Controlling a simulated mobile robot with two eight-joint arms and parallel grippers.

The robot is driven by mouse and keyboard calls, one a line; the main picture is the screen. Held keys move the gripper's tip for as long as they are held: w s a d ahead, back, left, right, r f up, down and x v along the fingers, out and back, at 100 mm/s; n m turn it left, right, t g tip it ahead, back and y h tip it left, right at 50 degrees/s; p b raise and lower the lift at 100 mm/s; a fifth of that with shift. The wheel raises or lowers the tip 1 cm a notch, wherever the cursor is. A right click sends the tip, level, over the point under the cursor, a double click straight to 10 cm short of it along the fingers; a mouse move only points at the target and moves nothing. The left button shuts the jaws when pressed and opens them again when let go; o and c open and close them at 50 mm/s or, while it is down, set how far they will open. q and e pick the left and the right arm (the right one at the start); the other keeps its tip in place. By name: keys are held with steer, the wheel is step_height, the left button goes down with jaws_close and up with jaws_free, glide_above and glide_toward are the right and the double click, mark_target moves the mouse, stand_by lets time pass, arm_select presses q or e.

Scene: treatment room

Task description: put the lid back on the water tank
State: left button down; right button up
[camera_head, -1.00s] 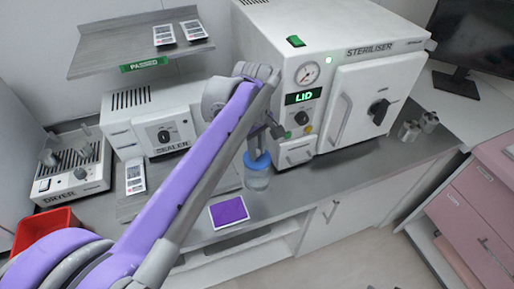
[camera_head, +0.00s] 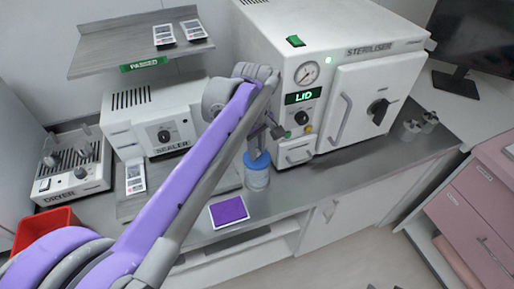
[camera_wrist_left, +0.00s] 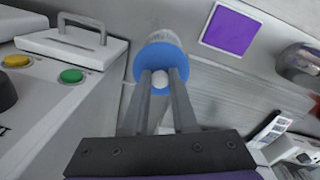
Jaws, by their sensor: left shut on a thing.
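The blue lid (camera_head: 257,160) with its white knob (camera_wrist_left: 160,78) is at the top of the clear water tank (camera_head: 257,181), which stands on the counter in front of the steriliser. My left gripper (camera_wrist_left: 160,88) is shut on the lid's knob, one finger on each side. In the left wrist view the blue lid (camera_wrist_left: 146,66) covers the tank's mouth, and part of the tank (camera_wrist_left: 163,37) shows beyond it. I cannot tell whether the lid is fully seated. My right gripper is not in view.
The steriliser (camera_head: 345,60), with a lit LID sign (camera_head: 304,97), stands close behind the tank. A purple card (camera_head: 229,211) lies just left in front of it. The sealer (camera_head: 160,120), dryer (camera_head: 75,165) and red bin (camera_head: 45,228) are further left.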

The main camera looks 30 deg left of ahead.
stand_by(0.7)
arm_select(q)
steer(key=c, duration=0.6)
jaws_free()
steer(key=o, duration=0.5)
steer(key=shift+c, duration=0.2)
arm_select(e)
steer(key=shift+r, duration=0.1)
arm_select(q)
steer(key=shift+r+p, duration=2.1)
steer(key=shift+r, duration=1.4)
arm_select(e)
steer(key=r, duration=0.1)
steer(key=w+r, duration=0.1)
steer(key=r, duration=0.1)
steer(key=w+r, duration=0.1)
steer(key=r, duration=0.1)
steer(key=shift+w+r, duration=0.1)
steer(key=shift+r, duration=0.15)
